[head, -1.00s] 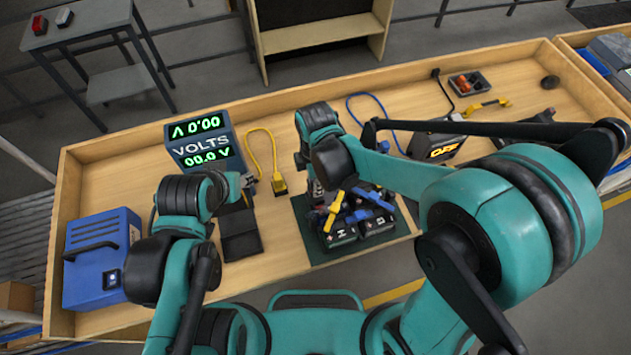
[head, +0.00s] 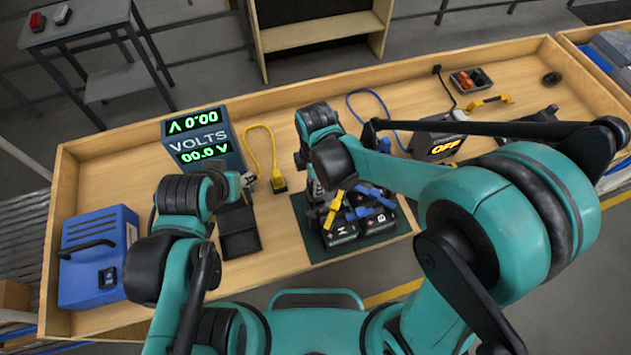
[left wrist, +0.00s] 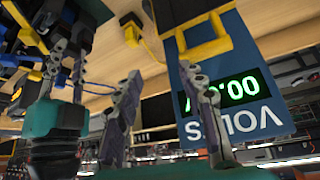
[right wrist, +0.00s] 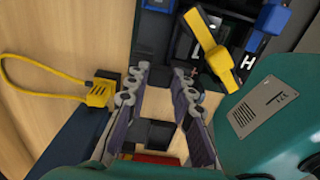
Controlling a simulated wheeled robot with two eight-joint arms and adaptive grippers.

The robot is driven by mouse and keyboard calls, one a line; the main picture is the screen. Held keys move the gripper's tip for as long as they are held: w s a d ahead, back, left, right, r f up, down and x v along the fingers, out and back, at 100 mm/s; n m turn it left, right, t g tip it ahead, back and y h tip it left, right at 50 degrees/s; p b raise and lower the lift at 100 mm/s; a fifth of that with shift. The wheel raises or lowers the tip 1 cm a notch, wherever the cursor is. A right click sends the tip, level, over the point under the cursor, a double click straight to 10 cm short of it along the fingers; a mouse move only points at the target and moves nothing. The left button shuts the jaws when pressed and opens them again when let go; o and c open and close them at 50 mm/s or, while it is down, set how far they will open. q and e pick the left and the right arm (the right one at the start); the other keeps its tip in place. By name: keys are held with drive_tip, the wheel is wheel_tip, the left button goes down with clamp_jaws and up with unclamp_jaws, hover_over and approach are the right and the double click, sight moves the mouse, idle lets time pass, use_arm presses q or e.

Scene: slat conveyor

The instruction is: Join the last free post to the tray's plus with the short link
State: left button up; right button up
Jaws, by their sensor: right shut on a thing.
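The black battery blocks (head: 345,228) stand grouped on a dark green mat (head: 308,212) at the bench's near middle. A yellow link (right wrist: 208,45) and blue links (head: 372,194) lie across their tops; I cannot tell which is the short link. My right gripper (head: 317,190) is low at the group's left side, pointing down. In the right wrist view its fingers (right wrist: 160,75) are closed in beside the yellow link; what they grip is too hidden to name. My left gripper (left wrist: 163,82) is open and empty near the voltmeter.
The voltmeter (head: 200,143) reads 00.0 V. A yellow cable (head: 261,150) lies between it and the mat. The supply box (head: 437,146) shows OFF.

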drive_tip(key=shift+f, duration=0.4)
drive_tip(key=o, duration=1.1)
drive_tip(key=shift+r, duration=0.15)
